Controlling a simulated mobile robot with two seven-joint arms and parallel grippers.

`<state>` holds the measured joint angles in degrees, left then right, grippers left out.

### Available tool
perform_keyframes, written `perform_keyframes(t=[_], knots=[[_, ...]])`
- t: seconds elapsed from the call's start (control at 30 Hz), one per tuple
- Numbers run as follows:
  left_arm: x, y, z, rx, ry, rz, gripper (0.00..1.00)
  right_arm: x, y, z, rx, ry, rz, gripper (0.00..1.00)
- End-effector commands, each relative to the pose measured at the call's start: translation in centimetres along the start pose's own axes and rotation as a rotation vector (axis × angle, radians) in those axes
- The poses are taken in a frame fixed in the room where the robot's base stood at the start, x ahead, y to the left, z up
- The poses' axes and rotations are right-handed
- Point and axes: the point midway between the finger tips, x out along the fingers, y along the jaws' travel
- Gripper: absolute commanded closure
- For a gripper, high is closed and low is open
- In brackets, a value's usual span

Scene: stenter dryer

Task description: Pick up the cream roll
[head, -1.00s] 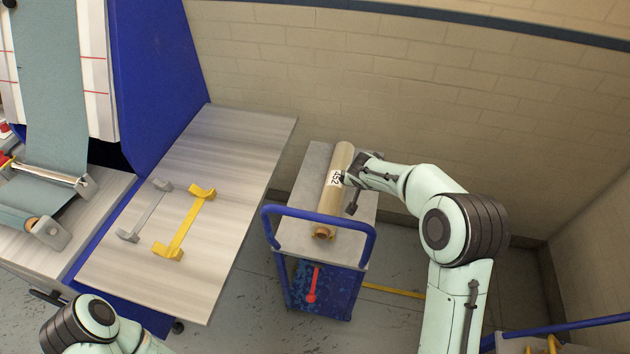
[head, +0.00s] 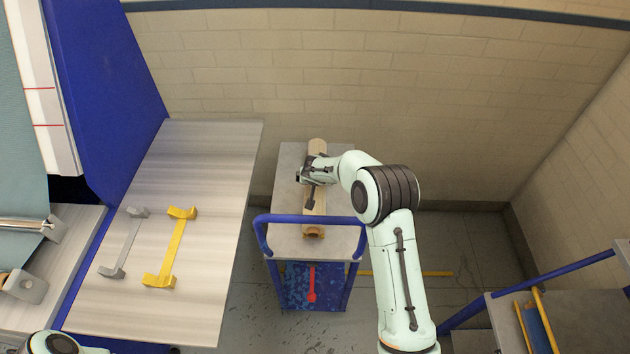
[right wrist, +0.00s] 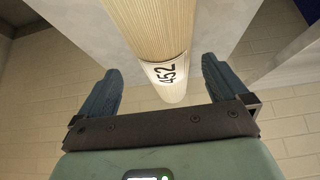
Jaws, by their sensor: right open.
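The cream roll (head: 314,218) lies lengthwise on the grey top of a blue cart (head: 340,243) in the head view. My right gripper (head: 309,185) is over the middle of the roll and hides part of it. In the right wrist view the cream roll (right wrist: 145,35) with its "452" label passes between the two open fingers (right wrist: 165,85). The fingers stand apart on either side of it, with gaps. My left gripper is not in view; only a bit of that arm shows at the lower left.
A light table (head: 190,240) with a grey bracket (head: 124,243) and a yellow bracket (head: 170,247) stands left of the cart. The cart's blue handle (head: 310,219) crosses its near side. A brick wall (head: 430,110) is behind. Another cart (head: 570,315) stands at the lower right.

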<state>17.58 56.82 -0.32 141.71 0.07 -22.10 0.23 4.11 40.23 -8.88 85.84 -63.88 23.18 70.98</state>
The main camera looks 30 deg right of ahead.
Motion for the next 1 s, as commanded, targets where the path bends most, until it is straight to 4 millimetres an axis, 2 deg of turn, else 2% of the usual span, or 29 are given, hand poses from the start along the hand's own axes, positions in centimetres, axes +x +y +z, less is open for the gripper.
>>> perform_keyframes(t=[0.17,0.5,0.77,0.8,0.83,1.0], knots=[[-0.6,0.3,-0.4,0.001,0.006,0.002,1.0,1.1,-0.1,0.0,-0.001,-0.001,0.001,0.0],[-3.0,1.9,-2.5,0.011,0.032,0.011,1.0,5.2,-0.7,-0.1,0.0,0.002,-0.001,0.0],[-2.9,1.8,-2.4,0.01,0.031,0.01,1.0,5.8,-0.6,0.3,0.0,0.0,0.001,0.0],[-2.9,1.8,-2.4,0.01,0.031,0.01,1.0,5.8,-0.6,0.3,0.0,-0.001,0.001,0.03],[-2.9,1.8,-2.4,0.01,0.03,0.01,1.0,5.7,-0.6,0.3,0.0,-0.001,0.001,0.13],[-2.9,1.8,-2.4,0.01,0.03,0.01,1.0,5.7,-0.6,0.3,-0.001,0.0,0.001,0.68]])
